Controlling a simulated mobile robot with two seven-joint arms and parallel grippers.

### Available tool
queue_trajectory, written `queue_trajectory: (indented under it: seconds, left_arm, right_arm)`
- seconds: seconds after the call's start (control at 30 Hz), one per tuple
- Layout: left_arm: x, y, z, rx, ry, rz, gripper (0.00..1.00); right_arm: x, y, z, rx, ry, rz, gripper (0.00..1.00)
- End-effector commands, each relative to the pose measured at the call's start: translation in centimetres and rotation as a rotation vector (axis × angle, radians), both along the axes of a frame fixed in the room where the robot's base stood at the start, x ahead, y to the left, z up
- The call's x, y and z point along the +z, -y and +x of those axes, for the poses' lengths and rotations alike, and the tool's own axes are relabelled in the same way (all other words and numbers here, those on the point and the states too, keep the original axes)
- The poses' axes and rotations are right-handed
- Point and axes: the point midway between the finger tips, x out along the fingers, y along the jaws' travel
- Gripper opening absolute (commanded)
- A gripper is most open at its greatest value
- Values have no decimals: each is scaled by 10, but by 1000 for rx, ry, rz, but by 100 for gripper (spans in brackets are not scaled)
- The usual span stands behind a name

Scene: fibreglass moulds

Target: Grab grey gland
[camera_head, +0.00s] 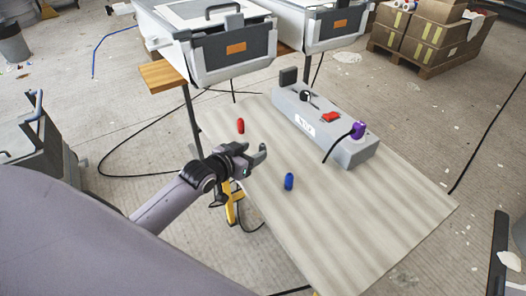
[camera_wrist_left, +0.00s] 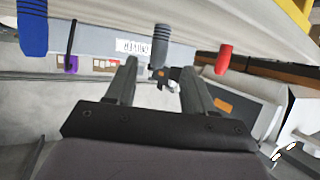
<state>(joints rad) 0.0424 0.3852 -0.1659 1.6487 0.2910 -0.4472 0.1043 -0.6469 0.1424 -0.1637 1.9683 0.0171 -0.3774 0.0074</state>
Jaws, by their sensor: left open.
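The grey gland (camera_wrist_left: 158,42) stands upside down in the left wrist view, just beyond and between the fingertips. My left gripper (camera_head: 255,156) is open and reaches in over the near left side of the table (camera_head: 375,230); its two fingers also show in the left wrist view (camera_wrist_left: 158,68). In the head view I cannot make out the grey gland clearly; the gripper seems to hide it. A red gland (camera_head: 240,125) stands behind the gripper, and a blue gland (camera_head: 289,181) stands to its right. My right gripper is not in view.
A grey control box (camera_head: 350,151) with a red switch and a purple plug (camera_head: 358,130) lies along the table's far side. Large white-grey machines (camera_head: 225,50) stand behind. Cardboard boxes (camera_head: 425,35) sit at the back right. The table's front right is clear.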

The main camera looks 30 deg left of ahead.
Motion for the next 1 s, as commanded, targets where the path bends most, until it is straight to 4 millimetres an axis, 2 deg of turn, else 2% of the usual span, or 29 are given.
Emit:
queue_trajectory:
  seconds: [0.43,0.8,0.97,1.0]
  left_arm:
    - [-13,9,46,-1,1,-1,53]
    - [-15,10,52,-1,0,1,53]
    - [-15,10,52,-1,0,1,1]
    - [-15,10,52,-1,0,1,0]
  right_arm:
    - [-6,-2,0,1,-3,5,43]
    - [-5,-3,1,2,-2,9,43]
    - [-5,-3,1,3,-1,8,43]
    - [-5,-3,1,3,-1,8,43]
